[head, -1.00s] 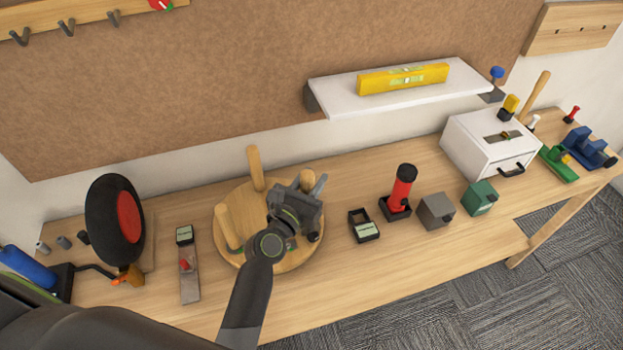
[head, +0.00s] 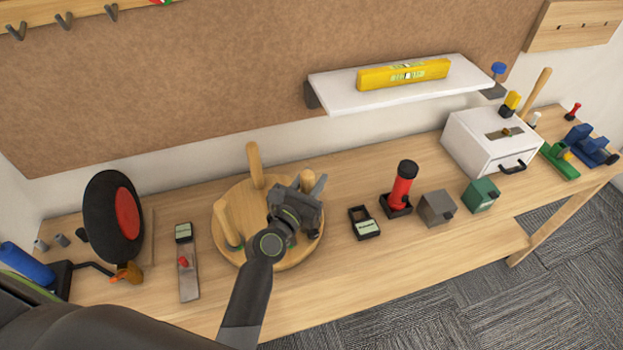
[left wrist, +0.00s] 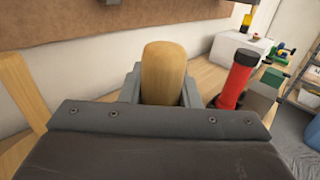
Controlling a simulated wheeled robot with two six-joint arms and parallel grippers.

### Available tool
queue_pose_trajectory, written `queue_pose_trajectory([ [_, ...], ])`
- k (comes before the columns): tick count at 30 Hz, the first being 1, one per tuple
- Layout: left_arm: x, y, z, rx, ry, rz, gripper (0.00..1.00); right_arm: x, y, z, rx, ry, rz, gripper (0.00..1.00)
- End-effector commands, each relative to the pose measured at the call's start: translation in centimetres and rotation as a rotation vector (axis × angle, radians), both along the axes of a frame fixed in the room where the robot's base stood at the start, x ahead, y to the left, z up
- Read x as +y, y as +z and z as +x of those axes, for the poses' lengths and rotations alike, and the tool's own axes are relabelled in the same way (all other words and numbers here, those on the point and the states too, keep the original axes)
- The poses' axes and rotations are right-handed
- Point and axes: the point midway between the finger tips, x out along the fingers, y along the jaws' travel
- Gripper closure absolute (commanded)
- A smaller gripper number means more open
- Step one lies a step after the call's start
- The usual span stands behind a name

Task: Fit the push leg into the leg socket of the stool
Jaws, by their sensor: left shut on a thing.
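The stool (head: 285,258) lies upside down on the bench, its round wooden seat flat. One wooden leg (head: 254,166) stands at its back and another (head: 226,225) at its left front. My left gripper (head: 308,192) is over the right part of the seat, shut on the push leg (left wrist: 163,72). In the left wrist view the leg's rounded wooden end stands up between the two grey fingers. The leg's lower end and the leg socket are hidden by my gripper, so I cannot tell whether they meet. My right gripper is not in view.
A plane-like tool (head: 188,270) and a black-and-red disc (head: 115,220) are left of the stool. A small black tray (head: 364,224), a red cylinder in a holder (head: 401,188) and a grey block (head: 436,208) are to its right. A white shelf (head: 330,95) overhangs the bench's back.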

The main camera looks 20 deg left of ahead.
Motion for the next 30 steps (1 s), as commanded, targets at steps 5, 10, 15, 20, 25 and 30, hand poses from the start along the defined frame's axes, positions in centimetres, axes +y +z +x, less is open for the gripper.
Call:
queue_pose_trajectory([
  [5, 0.0, -0.6, 0.0, 0.0, 0.0, 0.0, 0.95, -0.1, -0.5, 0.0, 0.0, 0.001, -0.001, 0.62],
  [10, 0.0, -1.0, 0.0, 0.0, 0.0, -0.001, 0.95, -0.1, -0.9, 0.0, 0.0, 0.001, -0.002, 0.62],
  [15, 0.0, -1.4, 0.0, 0.0, 0.0, -0.001, 0.95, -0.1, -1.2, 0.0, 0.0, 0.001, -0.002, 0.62],
  [20, 0.0, -1.8, 0.0, 0.0, 0.0, 0.0, 0.95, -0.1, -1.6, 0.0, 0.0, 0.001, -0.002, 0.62],
  [25, 0.0, -2.2, 0.0, 0.0, 0.0, 0.0, 0.95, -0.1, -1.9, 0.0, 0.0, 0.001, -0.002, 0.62],
  [30, 0.0, -2.7, 0.0, 0.0, 0.0, 0.0, 0.95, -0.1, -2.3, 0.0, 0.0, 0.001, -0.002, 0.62],
])
